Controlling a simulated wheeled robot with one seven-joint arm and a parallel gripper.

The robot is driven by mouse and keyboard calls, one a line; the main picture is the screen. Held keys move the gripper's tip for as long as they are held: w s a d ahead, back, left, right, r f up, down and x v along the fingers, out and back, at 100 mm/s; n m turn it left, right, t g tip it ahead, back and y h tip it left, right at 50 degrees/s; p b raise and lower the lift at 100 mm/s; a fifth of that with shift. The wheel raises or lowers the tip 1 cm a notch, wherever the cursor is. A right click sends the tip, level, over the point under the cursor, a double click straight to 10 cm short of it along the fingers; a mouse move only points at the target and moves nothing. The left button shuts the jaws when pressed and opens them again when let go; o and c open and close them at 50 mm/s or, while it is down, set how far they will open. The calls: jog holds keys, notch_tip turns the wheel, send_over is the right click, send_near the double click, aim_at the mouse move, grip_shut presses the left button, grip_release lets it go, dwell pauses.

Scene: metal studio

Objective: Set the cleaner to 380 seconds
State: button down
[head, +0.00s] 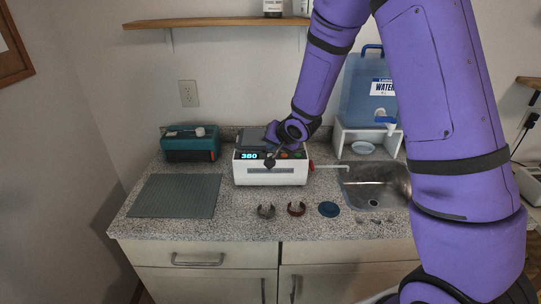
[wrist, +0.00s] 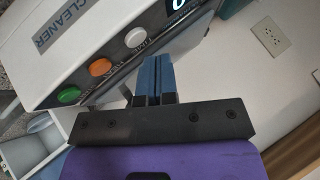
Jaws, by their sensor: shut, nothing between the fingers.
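The cleaner (head: 270,176) is a white box with a grey lid on the counter. Its front display (head: 249,156) glows blue and reads 380. In the wrist view its slanted panel carries a green button (wrist: 69,95), an orange button (wrist: 100,67) and a white button (wrist: 135,38), with the word CLEANER beside them. Part of the display shows at the top edge there.
A teal box (head: 190,148) and a grey mat (head: 175,197) are to the left. Two small bands (head: 266,211) (head: 296,209) and a blue disc (head: 329,209) lie in front. A sink (head: 377,188) and a water tank (head: 362,92) are to the right. A shelf (head: 215,22) hangs above.

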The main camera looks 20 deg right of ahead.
jog(key=shift+r, duration=2.5)
jog(key=shift+r, duration=0.1)
jog(key=s+d+r+n+h, duration=0.2)
jog(key=s+d+r+h, duration=0.3)
jog(key=s+r, duration=0.9)
jog(key=s+r+n+g+y, duration=0.1)
jog(key=s+r, duration=0.2)
jog(key=s, duration=0.8)
jog(key=s+d+r+n+g+y, duration=0.1)
jog(key=s+r+n+g, duration=0.1)
jog(key=s, duration=1)
jog(key=shift+s+d+r+g, duration=0.15)
jog(key=shift+s+r+g, duration=0.15)
jog(key=shift+r, duration=0.15)
